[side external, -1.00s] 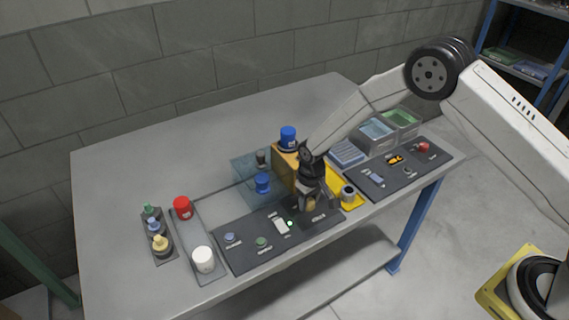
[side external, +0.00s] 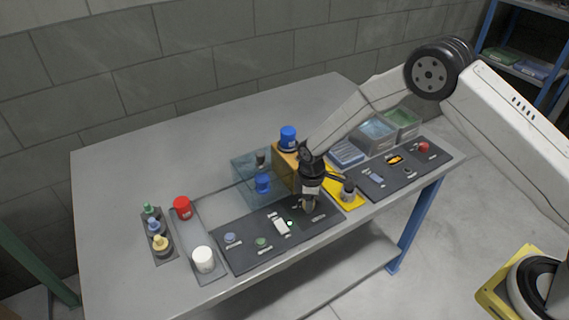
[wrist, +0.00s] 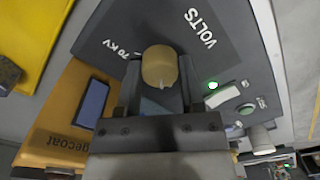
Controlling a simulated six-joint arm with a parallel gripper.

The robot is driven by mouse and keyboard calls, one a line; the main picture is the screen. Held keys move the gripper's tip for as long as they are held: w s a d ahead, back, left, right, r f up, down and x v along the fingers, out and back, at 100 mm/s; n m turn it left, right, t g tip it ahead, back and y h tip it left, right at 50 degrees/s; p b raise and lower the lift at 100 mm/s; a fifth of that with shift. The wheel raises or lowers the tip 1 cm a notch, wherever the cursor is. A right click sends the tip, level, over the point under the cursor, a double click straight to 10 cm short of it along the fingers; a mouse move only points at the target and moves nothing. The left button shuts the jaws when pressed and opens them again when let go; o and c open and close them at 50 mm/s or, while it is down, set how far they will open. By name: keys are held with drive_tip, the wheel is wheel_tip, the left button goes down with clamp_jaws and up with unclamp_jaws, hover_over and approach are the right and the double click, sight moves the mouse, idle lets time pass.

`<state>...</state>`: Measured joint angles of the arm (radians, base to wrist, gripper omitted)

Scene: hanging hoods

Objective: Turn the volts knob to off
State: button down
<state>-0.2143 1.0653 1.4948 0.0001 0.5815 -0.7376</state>
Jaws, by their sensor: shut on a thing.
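The volts knob (wrist: 160,66) is a round tan knob on a dark panel (wrist: 205,55) printed "VOLTS" and "70 KV". A small pale mark shows on its lower edge in the wrist view. My gripper (wrist: 159,82) is shut on the knob, with one finger on each side. In the side view my gripper (side external: 309,203) points down at the right end of the front panel and mostly hides the knob. An off mark cannot be made out.
A lit green lamp (wrist: 212,85) and a white switch (wrist: 223,95) are beside the knob. An orange box (side external: 285,165) topped by a blue-capped item stands behind my gripper. A grey-topped item on a yellow plate (side external: 357,203) is close on the right.

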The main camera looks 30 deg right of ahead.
drive_tip(key=shift+n, duration=0.5)
drive_tip(key=shift+c, duration=1)
unclamp_jaws()
drive_tip(key=shift+r, duration=0.15)
drive_tip(key=shift+r, duration=3.8)
